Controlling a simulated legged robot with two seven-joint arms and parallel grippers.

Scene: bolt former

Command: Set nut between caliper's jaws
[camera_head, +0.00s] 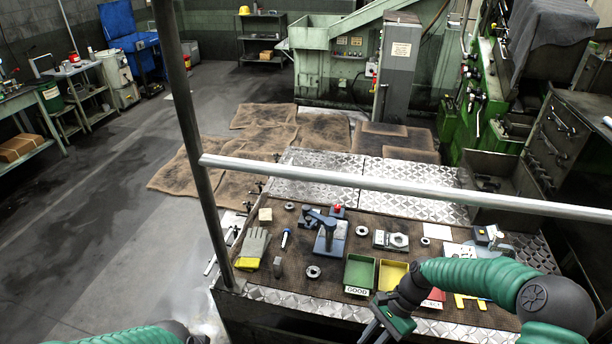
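Several ring-shaped parts that could be nuts lie on the brown mat of the work table. A dark one (313,271) is near the front, another (362,231) is further back, and a small one (289,206) is at the back left. A yellow, jawed flat piece (470,299) at the front right may be the caliper; it is partly hidden by my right arm. My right gripper (380,331) hangs at the table's front edge, below the bins; its fingers are cut off or unclear. Only my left arm shows at the bottom left, its gripper out of view.
A green bin (347,271) labelled GOOD and a yellow bin (379,277) stand at the front middle. A blue-grey press (324,235), gloves (253,248) and a block with a ring (390,241) are also on the mat. A metal rail (350,180) crosses above the table.

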